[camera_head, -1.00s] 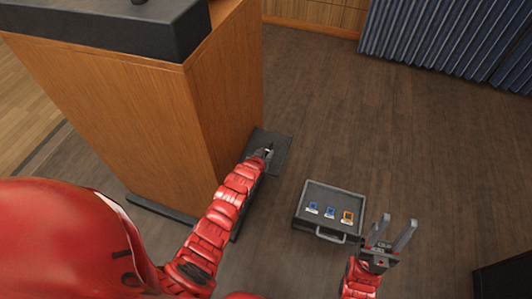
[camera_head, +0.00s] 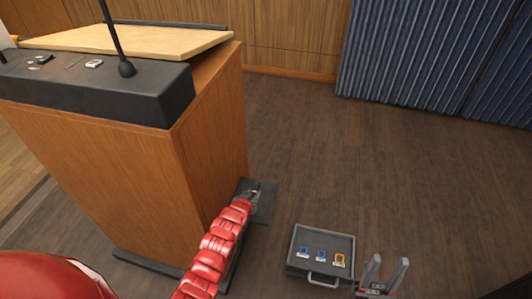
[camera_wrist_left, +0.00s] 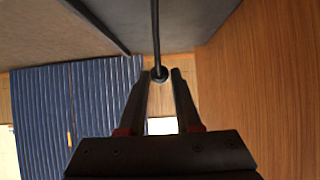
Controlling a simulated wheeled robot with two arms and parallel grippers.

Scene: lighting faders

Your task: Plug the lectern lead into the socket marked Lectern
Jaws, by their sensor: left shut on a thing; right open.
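My left gripper (camera_head: 252,192) is low beside the lectern's right side, over the dark base plate. In the left wrist view my left gripper (camera_wrist_left: 163,76) is shut on the dark round end of a black lead (camera_wrist_left: 156,30), whose cable runs to the top edge. The dark socket box (camera_head: 322,232) lies on the floor to the right, with two blue sockets (camera_head: 303,251) and an orange socket (camera_head: 340,260). Each has a white label too small to read. My right gripper (camera_head: 384,268) is open and empty, right of the box.
The wooden lectern (camera_head: 205,150) stands close on the left, with a black console (camera_head: 150,95) and a gooseneck microphone on top. Its dark base plate (camera_head: 265,208) juts out near my left gripper. Blue curtains (camera_head: 400,60) hang at the back. The floor (camera_head: 320,150) behind the box is clear.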

